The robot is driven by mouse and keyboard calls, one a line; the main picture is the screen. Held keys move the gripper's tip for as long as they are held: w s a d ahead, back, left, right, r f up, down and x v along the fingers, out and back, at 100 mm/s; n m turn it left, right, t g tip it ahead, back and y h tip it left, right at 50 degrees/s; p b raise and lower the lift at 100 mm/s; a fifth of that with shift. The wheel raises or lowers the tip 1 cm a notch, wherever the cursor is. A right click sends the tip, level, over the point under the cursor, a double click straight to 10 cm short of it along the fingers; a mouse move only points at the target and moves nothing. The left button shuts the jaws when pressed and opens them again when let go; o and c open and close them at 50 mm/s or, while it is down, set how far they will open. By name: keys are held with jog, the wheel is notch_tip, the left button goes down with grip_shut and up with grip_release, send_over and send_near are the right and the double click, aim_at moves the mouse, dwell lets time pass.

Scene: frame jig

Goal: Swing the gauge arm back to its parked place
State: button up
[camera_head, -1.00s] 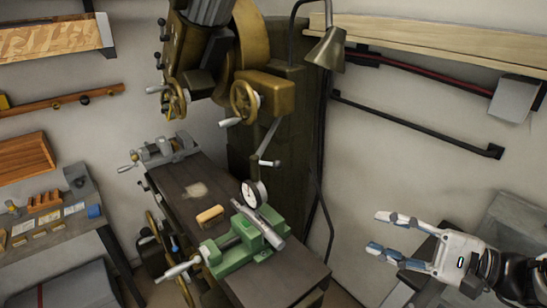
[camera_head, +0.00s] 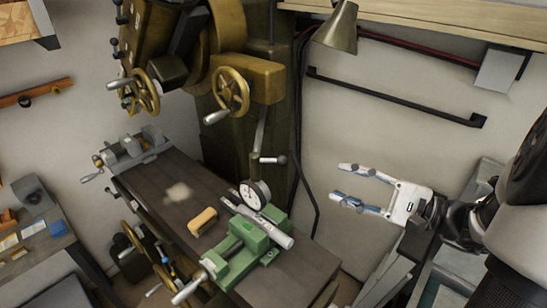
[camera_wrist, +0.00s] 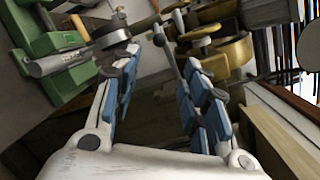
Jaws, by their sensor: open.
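My gripper (camera_head: 340,182) is open and empty in the head view, right of the machine, fingers pointing left. A round white dial gauge (camera_head: 255,195) stands beside a silver cylinder (camera_head: 264,226) on the green vise (camera_head: 240,248). A thin grey lever with a dark knob (camera_head: 281,160) hangs by the machine column; I cannot tell if this is the gauge arm. In the wrist view my gripper (camera_wrist: 160,62) has its fingers apart, with a dark rod (camera_wrist: 172,52) showing between them, beyond the tips. The vise (camera_wrist: 42,45) and cylinder (camera_wrist: 60,62) are at upper left.
The machine table (camera_head: 170,215) carries a tan block (camera_head: 202,221) and a grey fixture (camera_head: 140,150). Brass handwheels (camera_head: 231,91) and a lamp (camera_head: 337,28) hang above. A black wall rail (camera_head: 395,98) runs behind my gripper. Open space lies between gripper and column.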

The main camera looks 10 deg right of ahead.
aim_at(282, 159)
jog(key=p+x, duration=0.1)
jog(key=x, duration=1.5)
jog(key=shift+s, duration=0.1)
jog(key=shift+c, duration=0.3)
grip_shut()
